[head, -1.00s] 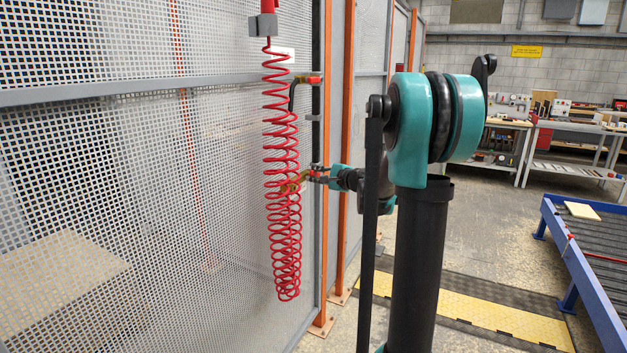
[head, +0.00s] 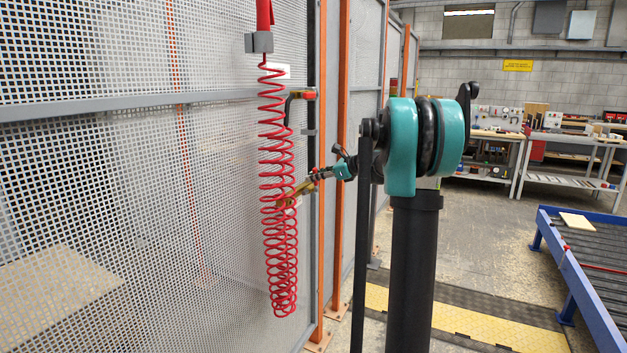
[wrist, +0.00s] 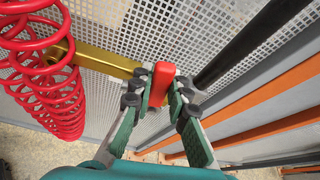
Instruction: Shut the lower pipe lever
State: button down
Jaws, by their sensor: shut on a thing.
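The lower pipe lever (head: 290,198) is a brass-coloured bar beside the red coil in the head view, slanting up to the right. In the wrist view the brass lever (wrist: 92,59) runs from behind the coil to a red grip (wrist: 161,80). My gripper (head: 315,176) is at the lever's right end. In the wrist view my gripper (wrist: 160,90) has its fingers on both sides of the red grip and is shut on it. The lever's left end is partly hidden by the coil.
A red coiled hose (head: 278,190) hangs close left of the lever. An upper lever with a red end (head: 307,95) sits above it. A mesh fence (head: 215,170) with orange posts (head: 338,150) stands behind. A blue-framed conveyor (head: 585,265) is at right.

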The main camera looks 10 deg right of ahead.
jog(key=shift+w+d+m+g+y, duration=0.3)
jog(key=shift+w+d+m+g, duration=0.25)
jog(key=shift+m, duration=0.25)
jog(key=shift+a, duration=0.1)
jog(key=c, duration=1.4)
grip_release()
jog(key=shift+c, duration=0.2)
jog(key=shift+r, duration=0.1)
jog(key=v, duration=1.2)
jog(key=shift+f, duration=0.2)
